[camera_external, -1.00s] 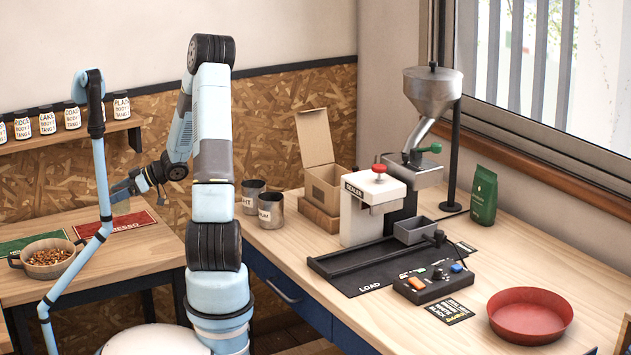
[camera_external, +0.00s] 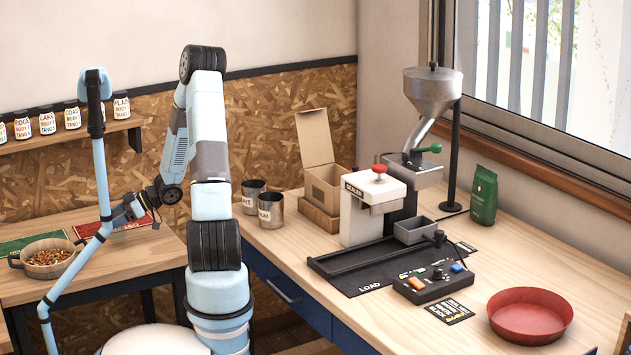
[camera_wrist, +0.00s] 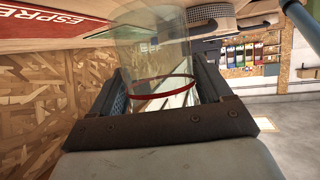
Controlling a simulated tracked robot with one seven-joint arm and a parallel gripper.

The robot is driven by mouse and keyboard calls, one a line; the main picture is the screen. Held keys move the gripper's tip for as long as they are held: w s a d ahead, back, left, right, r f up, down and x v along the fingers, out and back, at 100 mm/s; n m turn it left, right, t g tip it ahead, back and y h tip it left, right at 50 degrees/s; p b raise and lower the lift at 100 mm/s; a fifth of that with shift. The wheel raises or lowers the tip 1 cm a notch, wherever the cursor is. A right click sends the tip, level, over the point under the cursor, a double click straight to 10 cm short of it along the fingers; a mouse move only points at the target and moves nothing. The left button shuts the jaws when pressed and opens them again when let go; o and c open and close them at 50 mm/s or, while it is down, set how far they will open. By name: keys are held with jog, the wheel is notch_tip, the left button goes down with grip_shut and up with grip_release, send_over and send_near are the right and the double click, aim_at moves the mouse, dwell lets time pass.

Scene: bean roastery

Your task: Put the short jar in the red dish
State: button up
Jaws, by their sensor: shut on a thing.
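My gripper (camera_wrist: 165,110) is shut on a clear glass jar (camera_wrist: 150,50) with a red ring, which lies between the two fingers in the wrist view. In the external view my gripper (camera_external: 130,208) is over the left table, by the red card, and the jar is too small and covered to make out clearly. The red dish (camera_external: 530,312) is a shallow round bowl, empty, near the front right of the right-hand bench, far from my gripper.
A bowl of beans (camera_external: 48,258) stands on the left table. On the right bench are metal cups (camera_external: 270,210), an open cardboard box (camera_external: 325,180), the sealer (camera_external: 370,205), a control box (camera_external: 435,282) and a green bag (camera_external: 484,195). A blue bent pole (camera_external: 100,190) stands near my gripper.

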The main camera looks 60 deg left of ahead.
jog(key=shift+f, duration=1.55)
jog(key=o, duration=1.1)
jog(key=shift+w+r, duration=0.15)
jog(key=shift+w, duration=0.15)
jog(key=v, duration=1.1)
jog(key=shift+w, duration=0.25)
